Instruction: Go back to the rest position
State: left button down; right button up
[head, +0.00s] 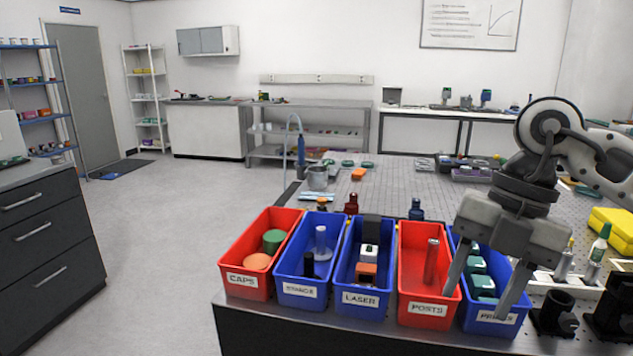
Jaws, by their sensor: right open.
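My right gripper (480,298) hangs from the right arm over the front right of the optical table (390,180). Its two fingers point down and are spread apart, with nothing between them but the view of the bins behind. The fingers show in front of the blue bin at the right end (508,318) and beside the red POSTS bin (425,310). I cannot tell whether a fingertip touches a bin. My left gripper does not show.
A red CAPS bin (248,281), a second blue bin (302,291) and the blue LASER bin (360,299) line the table's front. Black mounts (555,315), a bottle (596,247) and a yellow box (612,230) stand at right. Floor is clear left of the table.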

jog(key=s+a+f+m+y, duration=0.1)
jog(key=s+a+y, duration=0.1)
jog(key=a+y, duration=0.75)
jog(key=s+a+f+m+y, duration=0.1)
jog(key=s+a+y, duration=0.1)
jog(key=a+y, duration=0.8)
jog(key=w+d+f+m+t+h, duration=0.35)
jog(key=f+m+t+h, duration=0.25)
jog(key=f+m+t, duration=0.3)
jog(key=w+d+f+m+t+h, duration=0.2)
jog(key=d+f+m+t+h, duration=0.4)
jog(key=m+t, duration=0.5)
jog(key=s+d+f+m+g+h, duration=0.3)
jog(key=s+f, duration=0.4)
jog(key=f, duration=0.3)
jog(key=s+d+f+m+g+h, duration=0.2)
jog(key=s+f, duration=0.5)
jog(key=f, duration=0.4)
jog(key=d+g+h, duration=0.1)
jog(key=g+h, duration=0.1)
jog(key=g, duration=0.1)
jog(key=shift+s+m+g+h, duration=0.3)
jog(key=shift+m+g+h, duration=0.05)
jog(key=shift+m+g, duration=0.05)
